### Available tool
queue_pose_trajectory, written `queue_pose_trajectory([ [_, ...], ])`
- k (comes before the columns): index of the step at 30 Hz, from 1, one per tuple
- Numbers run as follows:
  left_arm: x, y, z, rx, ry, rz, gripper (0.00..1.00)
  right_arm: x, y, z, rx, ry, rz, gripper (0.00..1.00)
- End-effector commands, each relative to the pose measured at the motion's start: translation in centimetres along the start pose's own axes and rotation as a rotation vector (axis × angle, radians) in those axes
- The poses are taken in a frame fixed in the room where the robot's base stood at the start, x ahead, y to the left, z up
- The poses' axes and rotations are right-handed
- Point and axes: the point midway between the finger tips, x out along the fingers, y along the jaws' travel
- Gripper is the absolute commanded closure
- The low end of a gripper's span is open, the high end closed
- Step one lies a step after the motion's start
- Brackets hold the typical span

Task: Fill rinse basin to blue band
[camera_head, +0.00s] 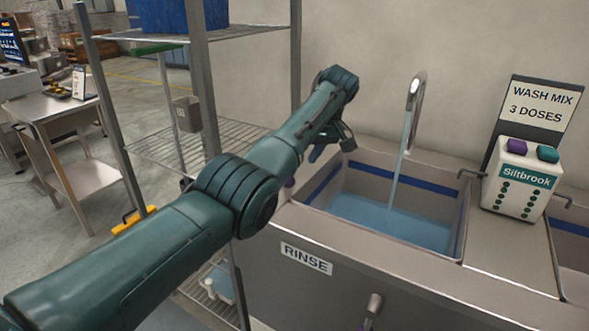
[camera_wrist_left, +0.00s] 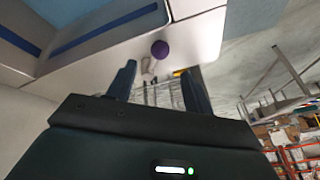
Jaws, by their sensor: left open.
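The rinse basin (camera_head: 455,225) is a grey sink with a RINSE label (camera_head: 306,259) on its front. Water runs from the curved tap (camera_head: 415,92) into it. The blue water surface (camera_head: 385,217) lies below the blue band (camera_head: 405,181) on the inner walls. My left gripper (camera_head: 333,147) is open and empty above the basin's back left corner. In the left wrist view its two fingers (camera_wrist_left: 160,72) stand apart, with a round purple knob (camera_wrist_left: 160,49) beyond them on the pale rim. A bit of purple shows behind my arm in the head view. My right gripper is not seen.
A Siltbrook dispenser (camera_head: 517,180) with purple and green buttons stands right of the basin, below a WASH MIX 3 DOSES sign (camera_head: 541,104). A grey lever (camera_head: 373,305) sticks out of the sink front. A wire shelf (camera_head: 200,143) stands at left, close to my arm.

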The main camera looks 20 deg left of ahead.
Motion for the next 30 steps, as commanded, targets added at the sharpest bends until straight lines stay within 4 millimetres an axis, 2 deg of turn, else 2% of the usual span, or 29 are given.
queue_pose_trajectory([
  [3,-2.5,0.1,0.0,0.000,0.002,0.003,0.48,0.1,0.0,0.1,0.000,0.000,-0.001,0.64],
  [7,-4.1,0.0,0.0,0.001,0.001,0.001,0.48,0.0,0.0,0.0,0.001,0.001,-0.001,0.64],
  [12,-5.0,0.0,0.0,0.001,0.001,0.000,0.48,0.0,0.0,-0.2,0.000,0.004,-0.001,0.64],
  [19,-5.1,0.0,0.0,0.001,0.001,-0.001,0.48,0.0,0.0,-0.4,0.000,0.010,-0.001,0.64],
  [30,-5.0,0.0,0.0,0.001,0.000,0.000,0.48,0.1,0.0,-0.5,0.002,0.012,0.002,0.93],
])
